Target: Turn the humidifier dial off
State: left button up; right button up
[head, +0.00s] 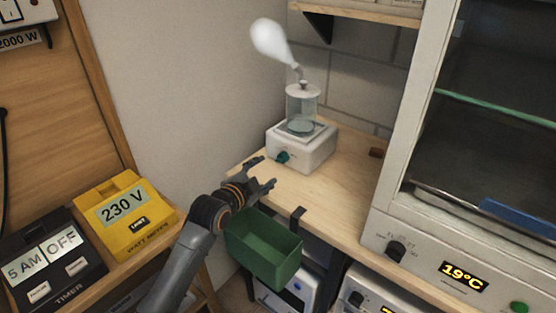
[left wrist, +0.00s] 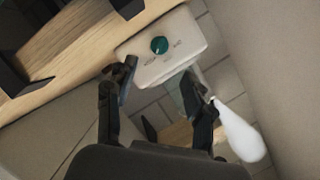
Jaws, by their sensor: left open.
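The humidifier (head: 303,145) is a white box with a clear jar on top, standing on the wooden shelf by the wall. White mist (head: 270,41) comes from its nozzle. Its green dial (head: 282,157) is on the front face. In the left wrist view the dial (left wrist: 159,45) shows on the white front panel (left wrist: 178,62) with small markings around it, too small to read. My left gripper (head: 268,173) is open and empty, just in front of the humidifier and apart from the dial. In the left wrist view its fingers (left wrist: 160,88) are spread below the dial. My right gripper is not in view.
A green bin (head: 262,250) hangs at the shelf's (head: 325,200) front edge, close to my left wrist. A cabinet (head: 410,225) reading 19°C stands at the right. A yellow watt meter (head: 127,213) and a black timer (head: 45,262) are at lower left.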

aim_at(279, 160)
pick_arm(q)
jog(key=x, duration=0.3)
jog(key=shift+w+f, duration=0.2)
jog(key=shift+w, duration=0.1)
jog(key=x, duration=0.4)
jog(key=shift+w+d+f, duration=0.1)
jog(key=shift+w+d, duration=0.05)
jog(key=shift+w, duration=0.2)
jog(key=shift+w+d+f, duration=0.1)
jog(key=shift+w+d, duration=0.05)
jog(key=shift+w, duration=0.3)
jog(key=shift+d, duration=0.1)
grip_shut()
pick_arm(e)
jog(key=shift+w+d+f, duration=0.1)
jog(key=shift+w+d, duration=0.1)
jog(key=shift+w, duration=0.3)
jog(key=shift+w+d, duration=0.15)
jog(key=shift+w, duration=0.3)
